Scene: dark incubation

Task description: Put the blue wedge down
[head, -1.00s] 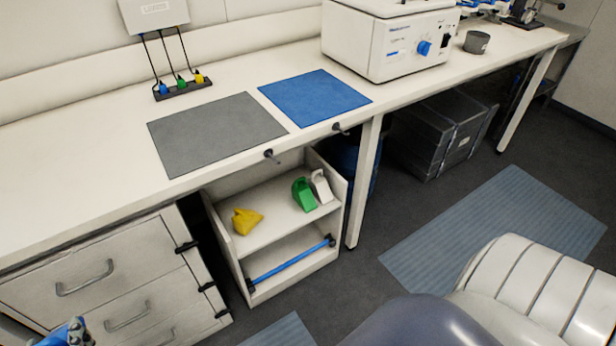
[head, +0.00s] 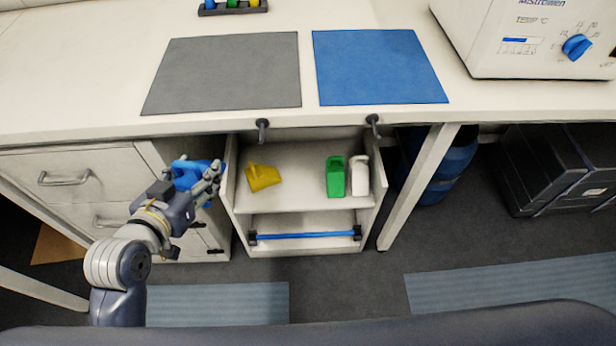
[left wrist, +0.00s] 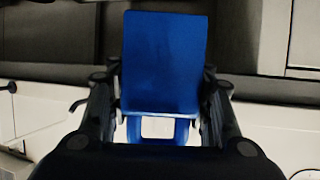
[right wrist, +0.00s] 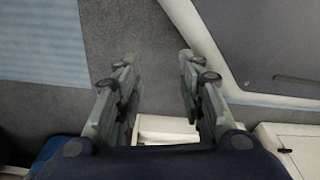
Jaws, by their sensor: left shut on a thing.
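The blue wedge (left wrist: 163,62) is held between the fingers of my left gripper (left wrist: 160,110), in the left wrist view. In the head view the blue wedge (head: 190,174) shows partly, with my left gripper (head: 208,180) shut on it, in front of the drawers and left of the open shelf unit. My right gripper (right wrist: 158,80) is open and empty in the right wrist view, with floor visible between its fingers. It is not visible in the head view.
A shelf unit (head: 300,220) under the bench holds a yellow wedge (head: 262,177), a green piece (head: 336,177) and a white piece (head: 360,176). A grey mat (head: 225,75) and a blue mat (head: 380,68) lie bare on the bench. A white incubator (head: 500,40) stands at right.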

